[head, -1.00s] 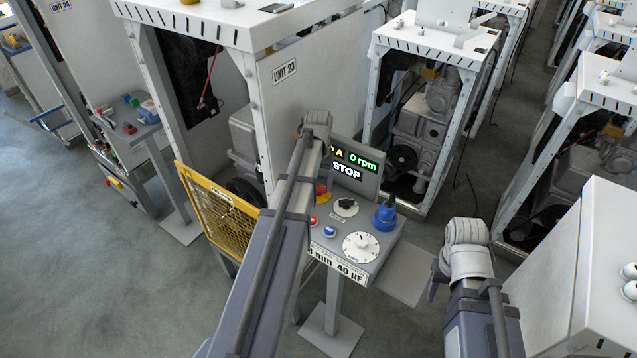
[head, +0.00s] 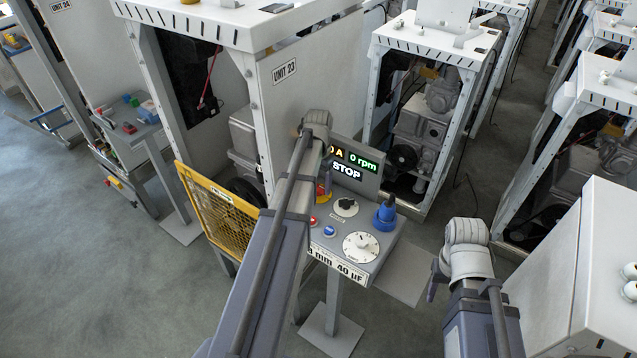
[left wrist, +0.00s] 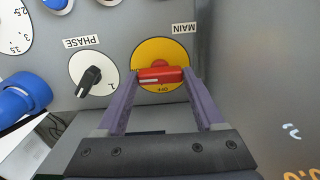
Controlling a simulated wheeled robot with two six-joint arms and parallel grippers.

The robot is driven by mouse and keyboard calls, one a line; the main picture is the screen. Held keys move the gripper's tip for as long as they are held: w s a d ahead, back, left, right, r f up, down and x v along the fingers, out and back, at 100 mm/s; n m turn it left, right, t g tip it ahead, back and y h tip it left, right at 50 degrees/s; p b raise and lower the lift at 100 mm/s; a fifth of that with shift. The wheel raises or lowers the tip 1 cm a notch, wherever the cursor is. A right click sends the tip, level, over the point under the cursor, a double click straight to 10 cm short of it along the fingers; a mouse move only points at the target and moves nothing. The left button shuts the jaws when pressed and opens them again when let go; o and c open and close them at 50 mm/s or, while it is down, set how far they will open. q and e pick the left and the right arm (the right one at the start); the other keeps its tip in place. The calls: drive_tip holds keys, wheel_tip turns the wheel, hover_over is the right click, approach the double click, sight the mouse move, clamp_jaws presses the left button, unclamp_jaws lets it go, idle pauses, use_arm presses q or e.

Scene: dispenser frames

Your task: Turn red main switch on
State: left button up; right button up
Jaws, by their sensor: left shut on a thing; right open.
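The red main switch handle (left wrist: 160,75) sits on a yellow disc (left wrist: 163,50) beside the MAIN label in the left wrist view, which sees the panel upside down. The handle lies crosswise, with a white mark on its left part; OFF is on the disc below it. My left gripper (left wrist: 161,76) is shut on the handle, one finger at each end. In the head view, my left arm hides much of the switch; a bit of red and yellow (head: 322,191) shows beside it. My right gripper (head: 433,287) is open, low at the right, away from the panel.
The console (head: 385,245) has a PHASE knob (head: 346,207), a white dial (head: 361,245), a blue plug (head: 385,215), and red and blue buttons. Its display (head: 355,165) reads STOP and 0 rpm. A yellow mesh guard (head: 215,205) stands left. A white cabinet (head: 560,270) stands right.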

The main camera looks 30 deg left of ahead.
sight(318, 186)
use_arm(q)
drive_tip(key=o, duration=1.4)
drive_tip(key=shift+r, duration=0.1)
wheel_tip(318, 186, up, 8)
drive_tip(key=p, duration=0.8)
drive_tip(key=shift+f, duration=0.2)
